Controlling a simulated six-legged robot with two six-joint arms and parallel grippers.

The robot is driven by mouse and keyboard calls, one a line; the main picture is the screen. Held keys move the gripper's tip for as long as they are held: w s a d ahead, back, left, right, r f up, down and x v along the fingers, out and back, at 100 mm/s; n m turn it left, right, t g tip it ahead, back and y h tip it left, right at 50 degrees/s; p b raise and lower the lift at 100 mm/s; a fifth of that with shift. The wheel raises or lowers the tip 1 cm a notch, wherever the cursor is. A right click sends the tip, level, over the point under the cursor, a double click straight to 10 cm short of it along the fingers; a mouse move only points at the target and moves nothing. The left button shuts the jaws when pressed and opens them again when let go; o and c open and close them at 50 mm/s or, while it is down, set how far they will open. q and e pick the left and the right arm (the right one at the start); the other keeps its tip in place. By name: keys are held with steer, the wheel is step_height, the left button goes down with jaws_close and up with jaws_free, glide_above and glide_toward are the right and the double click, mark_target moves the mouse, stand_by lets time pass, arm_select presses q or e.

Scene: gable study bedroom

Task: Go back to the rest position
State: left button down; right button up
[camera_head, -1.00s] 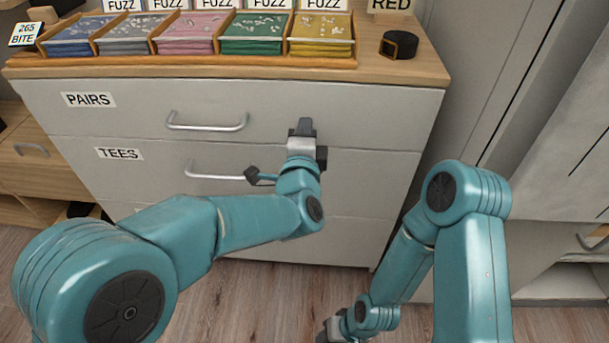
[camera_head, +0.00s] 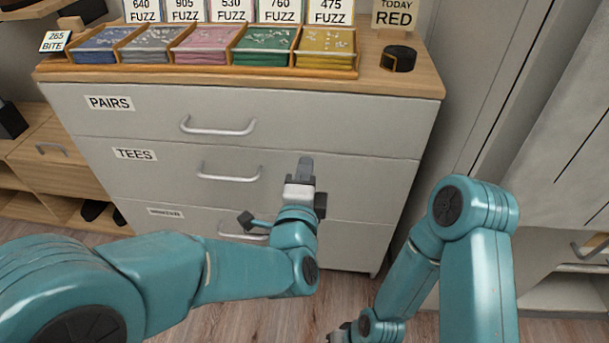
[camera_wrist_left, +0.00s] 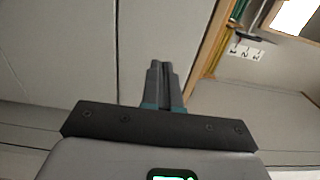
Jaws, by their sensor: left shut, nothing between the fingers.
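My left gripper (camera_head: 305,170) is in front of the white chest of drawers (camera_head: 360,185), right of the handle of the drawer labelled TEES. Its fingers are together with nothing between them, and they also show shut in the left wrist view (camera_wrist_left: 164,82). My right gripper (camera_head: 340,335) is low at the bottom edge of the head view, mostly cut off, so its fingers cannot be made out.
All drawers look closed. On the wooden top stand a tray (camera_head: 200,68) of coloured compartments with number cards, a black round object (camera_head: 398,58) and a RED sign (camera_head: 394,18). A wooden shelf unit (camera_head: 45,155) is at left. Wood floor (camera_head: 345,290) shows below.

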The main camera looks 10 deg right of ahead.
arm_select(q)
steer(key=a+f+n+g+y, duration=0.5)
steer(key=a+f+y, duration=0.1)
steer(key=a+f, duration=1.7)
steer(key=s+a+f+n+g+h, duration=0.25)
steer(key=s+f+n+g, duration=0.5)
steer(key=s+f, duration=0.5)
steer(key=s+d+f+n+g+h, duration=0.2)
steer(key=s+d+n+g, duration=0.15)
steer(key=s+n, duration=0.7)
step_height(320, 180, up, 29)
steer(key=p, duration=2.9)
steer(key=shift+s+f+n+g, duration=0.2)
steer(key=shift+s+n+g, duration=0.1)
steer(key=shift+n, duration=0.1)
